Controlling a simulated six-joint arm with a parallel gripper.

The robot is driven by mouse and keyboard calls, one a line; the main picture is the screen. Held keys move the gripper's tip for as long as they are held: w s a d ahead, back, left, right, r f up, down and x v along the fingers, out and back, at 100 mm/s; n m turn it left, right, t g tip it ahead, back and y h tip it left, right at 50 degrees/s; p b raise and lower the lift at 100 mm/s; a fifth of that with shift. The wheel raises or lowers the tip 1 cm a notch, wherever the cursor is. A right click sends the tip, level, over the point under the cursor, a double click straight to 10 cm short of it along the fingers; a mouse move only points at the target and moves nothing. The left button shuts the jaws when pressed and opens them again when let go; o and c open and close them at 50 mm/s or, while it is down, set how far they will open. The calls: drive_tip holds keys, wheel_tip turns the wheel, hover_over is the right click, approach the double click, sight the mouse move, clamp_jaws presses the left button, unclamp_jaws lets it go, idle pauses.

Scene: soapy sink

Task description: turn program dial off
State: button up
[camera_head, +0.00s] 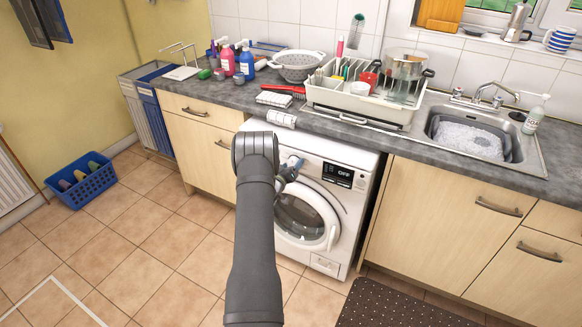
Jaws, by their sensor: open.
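The white washing machine (357,196) stands under the grey worktop. A dark display panel (343,175) on the upper right of its front reads "OFF". My arm comes up from the bottom of the view, and its wrist covers the left part of the machine's front.
The round door (304,218) is below my gripper and looks shut. A dish rack (360,104) and sink (472,136) are to the right. A dark mat (400,305) lies on the floor.

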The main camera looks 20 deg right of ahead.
drive_tip(key=v, duration=1.7)
drive_tip(key=shift+a+r, duration=0.1)
drive_tip(key=x, duration=1.7)
